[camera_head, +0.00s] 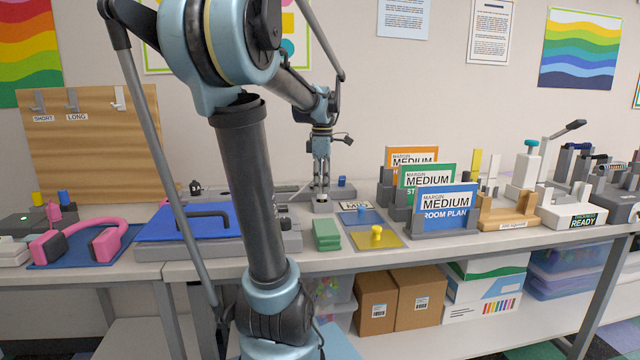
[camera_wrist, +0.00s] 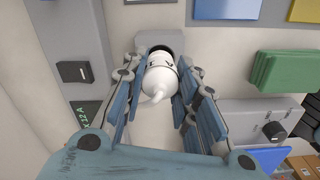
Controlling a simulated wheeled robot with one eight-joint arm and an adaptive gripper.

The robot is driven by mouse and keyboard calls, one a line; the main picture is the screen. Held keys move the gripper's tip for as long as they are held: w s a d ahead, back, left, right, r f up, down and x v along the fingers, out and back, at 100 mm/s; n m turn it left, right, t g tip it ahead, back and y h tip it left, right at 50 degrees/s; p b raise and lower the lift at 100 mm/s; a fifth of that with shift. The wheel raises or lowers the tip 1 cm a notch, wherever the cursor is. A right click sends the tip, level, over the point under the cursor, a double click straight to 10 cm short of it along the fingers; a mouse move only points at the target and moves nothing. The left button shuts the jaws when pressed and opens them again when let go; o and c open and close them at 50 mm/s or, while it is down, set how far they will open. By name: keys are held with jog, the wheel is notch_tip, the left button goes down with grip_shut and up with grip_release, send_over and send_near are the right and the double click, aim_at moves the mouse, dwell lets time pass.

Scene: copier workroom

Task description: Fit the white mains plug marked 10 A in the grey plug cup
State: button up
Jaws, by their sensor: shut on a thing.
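The white mains plug (camera_wrist: 160,80) sits between the fingers of my gripper (camera_wrist: 165,72) in the wrist view, its cord end toward the camera. No 10 A marking is legible. My gripper is shut on it. The grey plug cup (camera_wrist: 160,40) is directly behind the plug, and part of its dark opening shows past the plug's upper edge. In the head view my gripper (camera_head: 321,170) points down over the cup (camera_head: 322,206), with a small white bit of the plug between them. I cannot tell whether the plug's far end is inside the cup.
Green blocks (camera_head: 326,235), a yellow plate (camera_head: 376,238) with a knob and a blue plate (camera_head: 360,217) lie in front and to the right. Sign holders (camera_head: 445,210) stand further right. A blue-topped grey device (camera_head: 185,222) is at left.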

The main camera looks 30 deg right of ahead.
jog(key=shift+f, duration=1.25)
jog(key=o, duration=1.1)
jog(key=shift+r, duration=0.1)
notch_tip(320, 180, up, 12)
jog(key=shift+f, duration=0.1)
